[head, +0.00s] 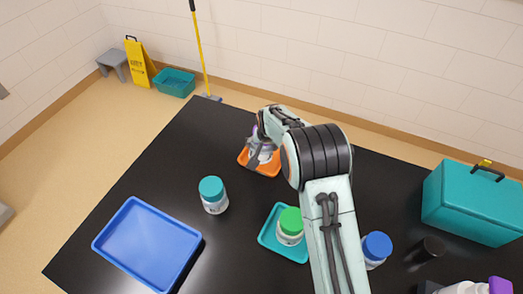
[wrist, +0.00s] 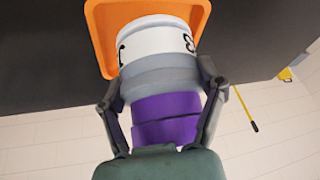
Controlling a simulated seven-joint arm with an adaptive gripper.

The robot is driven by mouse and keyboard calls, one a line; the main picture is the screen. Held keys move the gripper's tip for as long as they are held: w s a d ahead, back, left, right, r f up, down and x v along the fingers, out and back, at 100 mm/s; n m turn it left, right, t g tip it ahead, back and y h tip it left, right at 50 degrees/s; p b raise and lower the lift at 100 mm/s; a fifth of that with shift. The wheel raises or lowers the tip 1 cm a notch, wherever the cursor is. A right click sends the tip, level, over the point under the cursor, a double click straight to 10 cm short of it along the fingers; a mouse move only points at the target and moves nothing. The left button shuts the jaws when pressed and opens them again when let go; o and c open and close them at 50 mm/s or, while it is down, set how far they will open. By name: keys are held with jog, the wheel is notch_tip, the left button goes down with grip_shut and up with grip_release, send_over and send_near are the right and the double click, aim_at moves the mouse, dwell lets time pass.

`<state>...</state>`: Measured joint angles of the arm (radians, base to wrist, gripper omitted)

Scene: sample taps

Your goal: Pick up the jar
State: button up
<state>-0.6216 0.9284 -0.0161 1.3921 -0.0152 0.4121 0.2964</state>
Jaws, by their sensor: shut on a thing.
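A jar with a purple lid, a grey band and a white label with dark marks (wrist: 166,110) is between the two fingers of my gripper (wrist: 160,82) in the wrist view. The fingers press on its sides around the grey band, and my gripper is shut on it. In the head view the jar (head: 265,153) is partly hidden by my arm and gripper. It is at the orange tray (wrist: 99,30), which also shows in the head view (head: 246,163). I cannot tell whether the jar touches the tray.
A teal-lidded jar (head: 214,197) stands left of my arm. A green-lidded jar (head: 290,226) sits in a teal tray (head: 270,238). The blue tray (head: 145,243) is empty.

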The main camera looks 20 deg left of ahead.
jog(key=s+r, duration=0.1)
jog(key=s+d+r, duration=0.1)
jog(key=r, duration=0.1)
jog(key=s+d+r, duration=0.1)
jog(key=shift+d+r, duration=0.1)
jog(key=shift+r, duration=0.3)
jog(key=s+d+r, duration=0.4)
jog(key=s+d, duration=0.1)
jog(key=s, duration=0.2)
jog(key=n+g+y, duration=0.1)
jog(key=n+y, duration=0.3)
jog(key=n, duration=0.6)
send_near(264, 149)
jog(key=x, duration=0.4)
jog(key=w+x, duration=0.1)
jog(key=x, duration=0.1)
jog(key=shift+a+r, duration=0.1)
jog(key=shift+a, duration=0.25)
jog(key=w+a+f, duration=0.1)
jog(key=f, duration=0.1)
jog(key=w+f, duration=0.1)
jog(key=w+a+f, duration=0.1)
jog(key=w+f, duration=0.1)
jog(key=shift+w+a+f, duration=0.1)
jog(key=shift+a+f, duration=0.25)
jog(key=shift+a, duration=0.05)
jog(key=shift+w+f, duration=0.15)
jog(key=shift+f, duration=1.55)
